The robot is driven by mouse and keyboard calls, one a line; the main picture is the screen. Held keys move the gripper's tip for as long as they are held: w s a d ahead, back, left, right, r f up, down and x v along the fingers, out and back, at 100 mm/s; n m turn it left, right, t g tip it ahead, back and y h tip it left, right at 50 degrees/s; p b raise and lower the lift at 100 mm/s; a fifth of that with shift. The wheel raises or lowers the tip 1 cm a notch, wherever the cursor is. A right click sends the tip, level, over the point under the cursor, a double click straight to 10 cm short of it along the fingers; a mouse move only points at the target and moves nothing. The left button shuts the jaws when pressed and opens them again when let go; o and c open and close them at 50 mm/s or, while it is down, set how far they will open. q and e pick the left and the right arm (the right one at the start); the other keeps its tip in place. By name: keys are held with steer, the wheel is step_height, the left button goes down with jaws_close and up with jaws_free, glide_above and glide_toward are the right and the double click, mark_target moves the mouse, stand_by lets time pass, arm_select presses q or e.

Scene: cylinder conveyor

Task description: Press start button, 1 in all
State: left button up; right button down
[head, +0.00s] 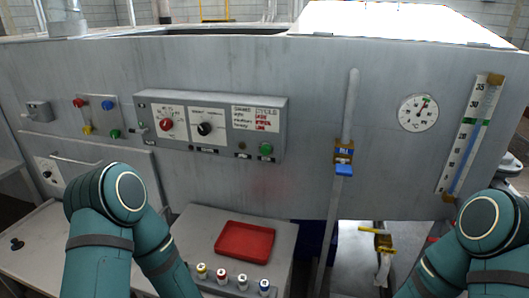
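A grey control box (275,112) is mounted on the front of the large grey machine. Near its lower right end is a green round button (265,149), which sits below a printed label with red text. The small labels are too blurred to tell which button is named start. My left arm shows at lower left and my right arm at lower right, both below the control box. Neither gripper shows in the view. Nothing covers the green button.
Below are a red tray (245,241) and several small colour-topped cylinders. A vertical pipe with a blue valve (343,170), a round gauge (418,112) and a scale (468,135) are to the right.

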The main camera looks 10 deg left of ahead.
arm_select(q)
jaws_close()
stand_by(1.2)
